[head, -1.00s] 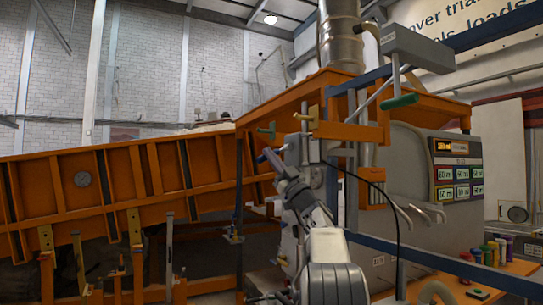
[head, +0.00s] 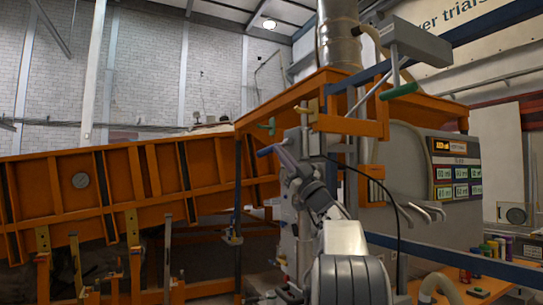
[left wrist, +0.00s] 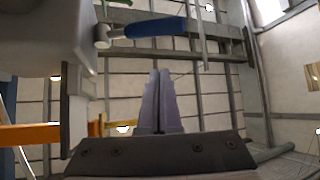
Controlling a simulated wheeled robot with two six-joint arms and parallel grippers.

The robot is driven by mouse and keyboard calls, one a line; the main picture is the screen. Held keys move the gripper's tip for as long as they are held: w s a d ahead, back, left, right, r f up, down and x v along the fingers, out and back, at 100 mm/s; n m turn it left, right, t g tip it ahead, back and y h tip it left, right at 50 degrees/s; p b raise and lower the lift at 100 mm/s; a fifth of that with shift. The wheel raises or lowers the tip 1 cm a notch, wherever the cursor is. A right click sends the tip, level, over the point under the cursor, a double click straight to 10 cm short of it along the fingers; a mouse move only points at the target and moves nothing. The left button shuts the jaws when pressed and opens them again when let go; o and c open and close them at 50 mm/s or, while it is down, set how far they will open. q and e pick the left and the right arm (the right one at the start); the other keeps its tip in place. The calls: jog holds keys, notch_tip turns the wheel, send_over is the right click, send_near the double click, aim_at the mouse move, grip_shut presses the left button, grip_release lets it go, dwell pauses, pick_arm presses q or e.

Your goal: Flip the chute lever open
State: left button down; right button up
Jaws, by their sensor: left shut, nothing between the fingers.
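A lever with a blue handle (head: 265,151) sticks out to the left from the side of a pale housing, just beside my left gripper (head: 281,154). It also shows in the left wrist view (left wrist: 156,27), its blue grip above the fingertips. My left gripper (left wrist: 159,75) is shut and empty; its purple-grey fingers point up toward the lever, and I cannot tell if they touch it. A green handle (head: 268,127) sits higher on the frame, and another green handle (head: 400,92) hangs from a grey box. No label shows which is the chute lever. My right gripper is not in view.
The orange sandbed flume (head: 80,190) runs along the left. An orange frame (head: 300,95) stands over the lever. A grey control cabinet (head: 425,165) with lit displays and a blue rail (head: 450,260) stand at right. Colourful jars (head: 495,247) sit on an orange table.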

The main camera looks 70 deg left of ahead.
pick_arm(q)
jog(key=v, duration=0.2)
jog(key=shift+w+d+f+b, duration=0.15)
jog(key=shift+w+f+b, duration=0.1)
jog(key=shift+w+b, duration=0.1)
dwell(0.4)
